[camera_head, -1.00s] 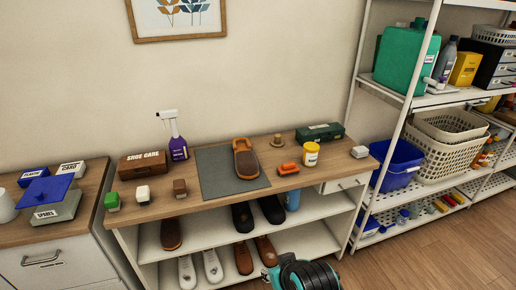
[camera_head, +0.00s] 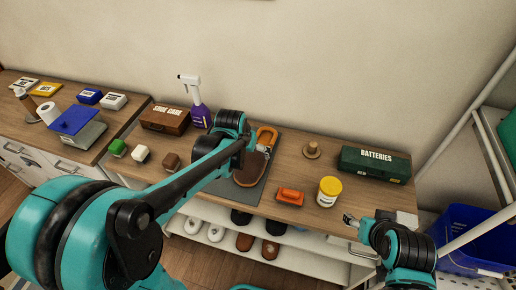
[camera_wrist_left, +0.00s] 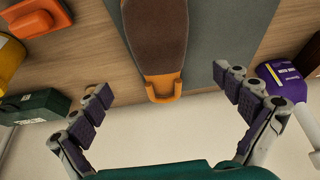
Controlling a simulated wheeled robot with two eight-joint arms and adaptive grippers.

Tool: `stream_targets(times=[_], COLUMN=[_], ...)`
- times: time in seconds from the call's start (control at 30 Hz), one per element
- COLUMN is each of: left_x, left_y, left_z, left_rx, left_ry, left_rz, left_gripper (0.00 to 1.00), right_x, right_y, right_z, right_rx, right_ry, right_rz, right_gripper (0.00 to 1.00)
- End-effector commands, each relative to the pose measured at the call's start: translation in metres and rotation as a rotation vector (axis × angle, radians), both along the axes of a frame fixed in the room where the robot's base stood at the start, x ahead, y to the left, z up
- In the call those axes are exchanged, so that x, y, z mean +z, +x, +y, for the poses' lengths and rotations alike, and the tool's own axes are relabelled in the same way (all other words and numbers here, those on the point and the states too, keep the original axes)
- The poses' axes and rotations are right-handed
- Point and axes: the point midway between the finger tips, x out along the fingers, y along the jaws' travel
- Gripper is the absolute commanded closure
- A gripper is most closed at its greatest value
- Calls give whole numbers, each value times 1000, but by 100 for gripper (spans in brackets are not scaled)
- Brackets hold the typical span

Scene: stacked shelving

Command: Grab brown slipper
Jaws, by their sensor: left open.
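The brown slipper (camera_head: 250,170) lies on a grey mat (camera_head: 264,182) on the wooden table, its orange-tan end towards the wall. My left arm reaches over it from the left and partly covers it. In the left wrist view, the slipper (camera_wrist_left: 157,40) points its orange-tan end towards my left gripper (camera_wrist_left: 163,82). The fingers are spread wide on either side of that end and hold nothing.
An orange brush (camera_head: 290,196), a yellow-lidded jar (camera_head: 328,191) and a green batteries box (camera_head: 375,163) stand right of the mat. A purple spray bottle (camera_head: 200,115) and a shoe care box (camera_head: 165,119) stand left. More shoes (camera_head: 244,241) are on the shelf below.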

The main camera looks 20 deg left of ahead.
Motion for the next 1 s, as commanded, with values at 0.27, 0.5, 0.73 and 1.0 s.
stream_targets(times=[0.27, 0.5, 0.73, 1.0], left_x=[-21, -48, -73, -100], left_y=[40, 51, 53, 62], left_z=[3, 1, -4, -6], left_rx=[-8, -10, -12, -9], left_ry=[-6, -6, -6, -6], left_rz=[44, 46, 46, 46], left_gripper=[0, 0, 0, 0], right_x=[23, 13, 0, -11], right_y=[0, 0, 0, 0], right_z=[0, 0, 0, 0], right_rx=[0, 0, 0, 0], right_ry=[0, 0, 0, 0], right_rz=[0, 0, 0, 0], right_gripper=[37, 37, 37, 37])
